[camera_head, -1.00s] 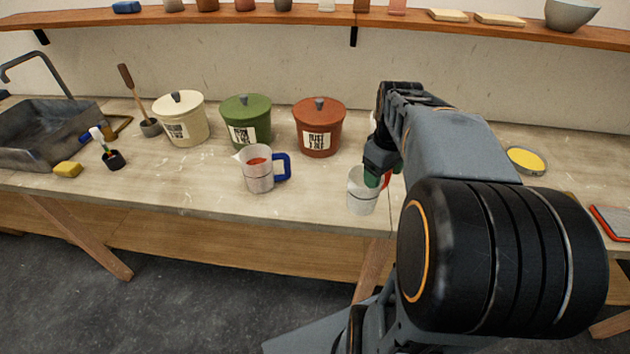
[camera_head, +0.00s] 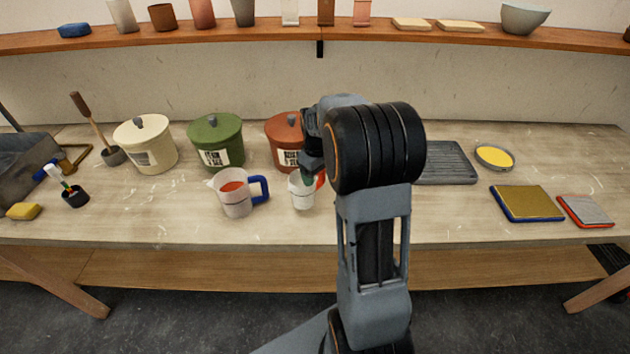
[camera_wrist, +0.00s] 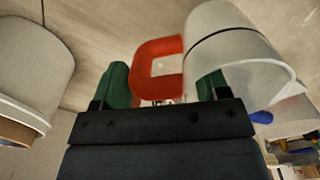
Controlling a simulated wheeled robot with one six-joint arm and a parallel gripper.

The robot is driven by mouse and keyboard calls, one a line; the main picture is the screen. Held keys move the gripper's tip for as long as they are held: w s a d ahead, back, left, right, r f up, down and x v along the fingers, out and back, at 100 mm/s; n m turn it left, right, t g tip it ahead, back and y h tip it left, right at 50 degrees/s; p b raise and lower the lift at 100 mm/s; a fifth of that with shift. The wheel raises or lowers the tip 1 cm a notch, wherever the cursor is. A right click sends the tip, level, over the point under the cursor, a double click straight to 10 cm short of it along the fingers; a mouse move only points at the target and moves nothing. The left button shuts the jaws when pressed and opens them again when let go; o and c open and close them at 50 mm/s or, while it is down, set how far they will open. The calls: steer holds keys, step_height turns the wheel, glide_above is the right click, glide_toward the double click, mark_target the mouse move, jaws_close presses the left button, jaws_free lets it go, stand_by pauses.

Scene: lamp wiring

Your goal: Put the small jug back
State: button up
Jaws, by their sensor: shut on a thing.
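The small jug (camera_head: 301,193) is pale with a red handle and stands out in front of the rust-red pot in the head view. My gripper (camera_head: 313,172) is shut on its red handle. In the wrist view the handle sits between the green fingers of my gripper (camera_wrist: 163,86), and the jug body (camera_wrist: 235,48) is at upper right. I cannot tell whether its base touches the bench. The larger jug (camera_head: 235,200), with a blue handle and red contents, stands upright just left of it.
Behind stand a cream pot (camera_head: 147,148), a green pot (camera_head: 217,145) and a rust-red pot (camera_head: 284,135), partly hidden by my arm. At right are a grey ribbed tray (camera_head: 447,163), a yellow dish (camera_head: 494,157) and two flat pads (camera_head: 527,204). The front bench strip is clear.

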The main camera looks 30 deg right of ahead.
steer(key=shift+w+a+f, duration=0.15)
steer(key=shift+w+f, duration=0.45)
steer(key=shift+f, duration=1.55)
steer(key=shift+f, duration=0.15)
steer(key=o, duration=1.3)
